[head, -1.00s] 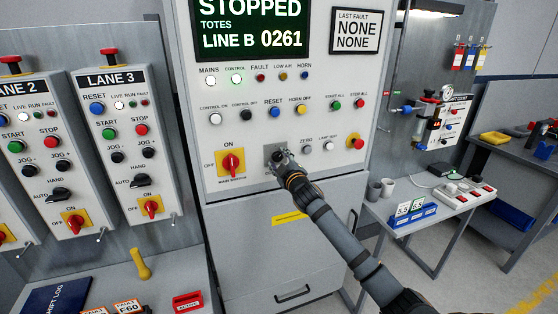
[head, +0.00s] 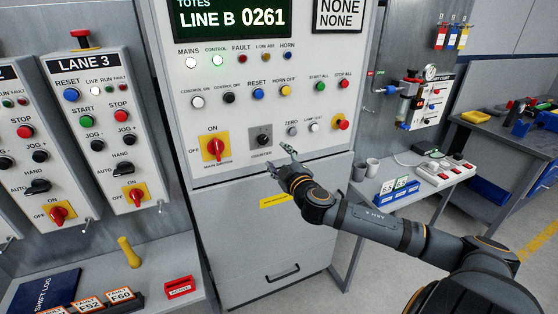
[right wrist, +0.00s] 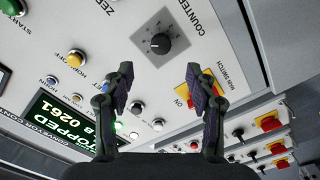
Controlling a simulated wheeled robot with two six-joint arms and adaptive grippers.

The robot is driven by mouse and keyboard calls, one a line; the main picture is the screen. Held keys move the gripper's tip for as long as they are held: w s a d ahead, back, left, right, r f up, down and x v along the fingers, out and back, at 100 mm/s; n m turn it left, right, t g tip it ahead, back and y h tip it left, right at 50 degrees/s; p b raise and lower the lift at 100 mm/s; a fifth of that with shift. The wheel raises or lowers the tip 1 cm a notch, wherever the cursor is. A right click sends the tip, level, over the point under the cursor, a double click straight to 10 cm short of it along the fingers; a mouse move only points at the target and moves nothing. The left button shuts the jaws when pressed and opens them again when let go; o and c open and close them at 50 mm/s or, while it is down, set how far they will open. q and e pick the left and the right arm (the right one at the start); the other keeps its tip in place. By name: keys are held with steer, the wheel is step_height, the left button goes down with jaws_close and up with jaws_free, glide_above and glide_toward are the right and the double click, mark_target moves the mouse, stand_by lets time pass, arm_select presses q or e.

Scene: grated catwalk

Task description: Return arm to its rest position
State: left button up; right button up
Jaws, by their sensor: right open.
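My right gripper (head: 280,160) is open and empty in the head view, in front of the grey control cabinet just below the black counter knob (head: 264,140). The right arm comes in from the lower right. In the right wrist view the two fingers of the gripper (right wrist: 162,95) stand apart with nothing between them. The counter knob (right wrist: 160,43) shows beyond the fingertips, apart from them. My left gripper is not in view.
The cabinet (head: 225,230) carries lamps, buttons and a red main switch (head: 215,147). Lane panels (head: 100,130) stand at left above a shelf with a yellow handle (head: 128,251) and red box (head: 179,287). A side table (head: 425,185) with cups stands right.

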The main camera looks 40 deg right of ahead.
steer(key=shift+s+a, duration=0.35)
steer(key=shift+s, duration=0.1)
stand_by(0.3)
